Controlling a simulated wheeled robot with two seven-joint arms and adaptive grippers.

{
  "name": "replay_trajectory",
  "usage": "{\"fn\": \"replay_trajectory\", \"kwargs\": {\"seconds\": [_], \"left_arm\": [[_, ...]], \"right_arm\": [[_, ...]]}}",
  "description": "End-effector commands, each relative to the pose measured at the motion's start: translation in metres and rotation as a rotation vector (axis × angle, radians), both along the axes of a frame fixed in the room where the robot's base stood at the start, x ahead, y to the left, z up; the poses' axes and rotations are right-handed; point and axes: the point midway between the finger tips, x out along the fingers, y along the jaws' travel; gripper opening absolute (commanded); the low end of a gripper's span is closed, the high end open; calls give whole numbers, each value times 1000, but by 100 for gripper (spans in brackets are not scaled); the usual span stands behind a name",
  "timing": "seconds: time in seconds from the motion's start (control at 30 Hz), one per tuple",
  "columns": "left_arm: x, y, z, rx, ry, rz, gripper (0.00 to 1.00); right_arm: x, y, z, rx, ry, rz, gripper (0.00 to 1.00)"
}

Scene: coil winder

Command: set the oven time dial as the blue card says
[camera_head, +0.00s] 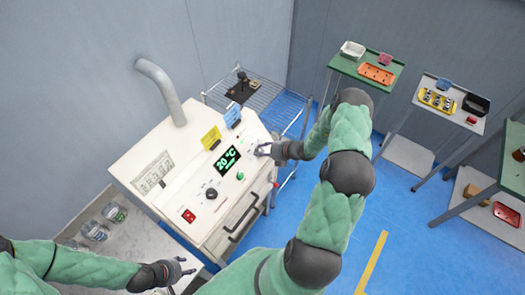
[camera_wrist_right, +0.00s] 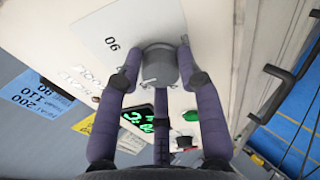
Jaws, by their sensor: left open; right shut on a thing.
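The oven time dial (camera_wrist_right: 159,66) is a grey round knob on the white panel in the right wrist view. My right gripper (camera_wrist_right: 158,62) is shut on it, with fingers on both sides. In the head view my right gripper (camera_head: 264,150) is at the panel's right end and hides the dial. The blue card (camera_head: 232,115) stands at the panel's back edge; it also shows in the right wrist view (camera_wrist_right: 40,92), sideways, with what look like 200 and 110. My left gripper (camera_head: 180,269) is open and empty in front of the oven's left side.
The oven's green display (camera_head: 227,160) reads 20 °C. Another black knob (camera_head: 211,193), a red switch (camera_head: 189,215) and a yellow card (camera_head: 211,137) are on the oven. A wire rack (camera_head: 262,92) stands behind it. Side tables with trays stand at the right; blue floor lies between.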

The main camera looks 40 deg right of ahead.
Motion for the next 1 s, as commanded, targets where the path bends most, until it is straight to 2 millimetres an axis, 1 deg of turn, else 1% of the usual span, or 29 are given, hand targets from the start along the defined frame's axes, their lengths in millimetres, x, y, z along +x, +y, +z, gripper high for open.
{"fn": "replay_trajectory", "kwargs": {"seconds": [0.03,0.6,0.8,1.0], "left_arm": [[0,0,1,0,0,0,49],[0,0,9,0,0,0,49],[0,0,11,0,0,0,49],[0,0,12,0,0,0,49]], "right_arm": [[3,-6,4,27,2,-34,4],[1,-6,1,416,113,-350,4],[0,-5,0,511,141,-428,4],[-1,-5,0,569,160,-475,4]]}}
